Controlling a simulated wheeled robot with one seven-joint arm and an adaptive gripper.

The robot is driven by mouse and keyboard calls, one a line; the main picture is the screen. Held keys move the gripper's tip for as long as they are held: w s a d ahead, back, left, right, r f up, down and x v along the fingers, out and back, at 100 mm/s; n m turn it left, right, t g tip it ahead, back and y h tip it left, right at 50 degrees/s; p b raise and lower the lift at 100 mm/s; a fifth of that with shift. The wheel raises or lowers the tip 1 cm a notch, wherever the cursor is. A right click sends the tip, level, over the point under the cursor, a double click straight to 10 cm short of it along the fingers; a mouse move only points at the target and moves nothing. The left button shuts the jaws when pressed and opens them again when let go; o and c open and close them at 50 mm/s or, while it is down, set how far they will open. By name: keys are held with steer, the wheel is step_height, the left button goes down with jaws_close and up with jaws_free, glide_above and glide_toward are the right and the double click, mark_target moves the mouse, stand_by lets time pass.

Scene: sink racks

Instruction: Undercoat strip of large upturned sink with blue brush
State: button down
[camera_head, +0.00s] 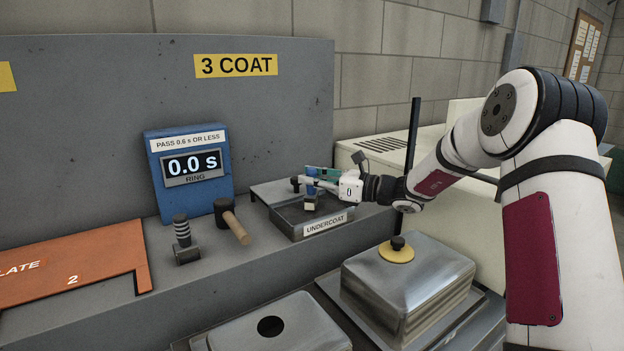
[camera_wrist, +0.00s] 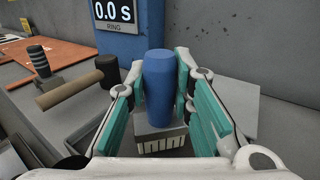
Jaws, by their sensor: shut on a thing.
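My gripper (camera_head: 313,187) is shut on the blue brush, above the tray labelled UNDERCOAT (camera_head: 283,223). In the wrist view the upright blue handle (camera_wrist: 158,84) stands between the teal pads, with a grey ferrule and pale bristles below. The pale brush end (camera_head: 310,204) shows small in the head view; I cannot tell if it touches the tray. An upturned steel sink (camera_head: 405,295) stands front right, with a yellow disc and black knob on top. Another upturned steel sink (camera_head: 285,338), with a round hole, is cut off at the bottom edge. I cannot make out a strip on either.
An orange plate (camera_head: 75,263) lies far left. A dark upright post (camera_head: 412,145) stands beside my arm.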

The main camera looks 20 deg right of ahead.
steer(key=shift+f, duration=0.6)
stand_by(0.8)
steer(key=shift+r, duration=0.1)
steer(key=shift+r+p, duration=1.85)
steer(key=shift+r, duration=1.6)
